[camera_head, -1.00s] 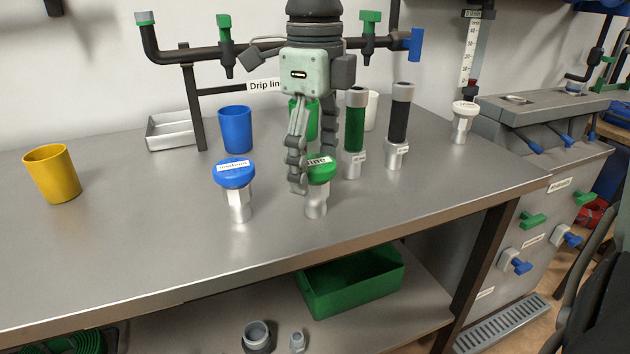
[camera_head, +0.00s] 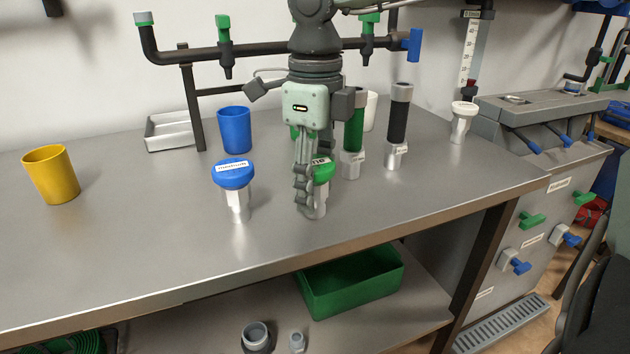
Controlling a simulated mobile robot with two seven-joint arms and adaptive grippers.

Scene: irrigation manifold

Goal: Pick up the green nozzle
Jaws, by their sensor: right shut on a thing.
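The green nozzle (camera_head: 323,174), with a green labelled cap and a silver metal lower body, stands upright near the front edge of the workbench (camera_head: 130,250). My right gripper (camera_head: 312,192) comes down from above and is shut on the green nozzle; its fingers hide part of the cap and body. The nozzle's foot appears to be still at the bench top. My left gripper is not in view.
A blue-capped nozzle (camera_head: 234,176) stands close on the left. A green tube (camera_head: 353,130) and a black tube (camera_head: 398,122) stand behind on the right. A blue cup (camera_head: 235,130), a yellow cup (camera_head: 52,175) and a white-capped nozzle (camera_head: 462,120) stand farther off. The front left bench is clear.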

